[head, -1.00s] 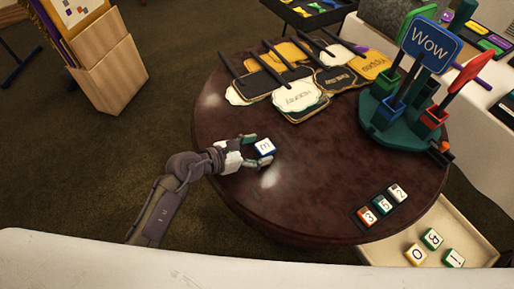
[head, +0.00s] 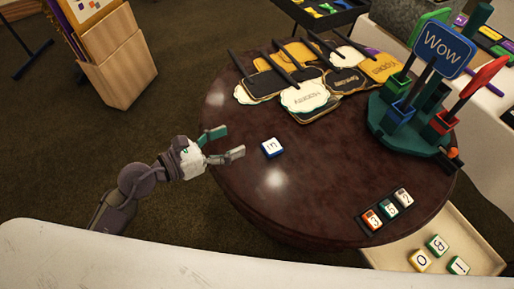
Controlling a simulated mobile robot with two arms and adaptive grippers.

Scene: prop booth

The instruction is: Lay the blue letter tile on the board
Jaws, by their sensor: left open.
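The blue letter tile (head: 272,148), a small block with a white top and blue sides, lies flat on the dark round table, left of its middle. My left gripper (head: 231,142) is open and empty at the table's left edge. Its two fingers point right toward the tile, with a clear gap between them and it. A small dark board (head: 361,220) lies near the table's lower right edge, bearing an orange, a green and a dark tile in a row. My right gripper is not in view.
Paddle signs (head: 306,96) lie piled at the table's back. A green stand (head: 405,140) with coloured holders and a "Wow" sign (head: 443,45) stands at the right. A cream tray (head: 470,225) with several tiles sits below the table's lower right. The table's middle is clear.

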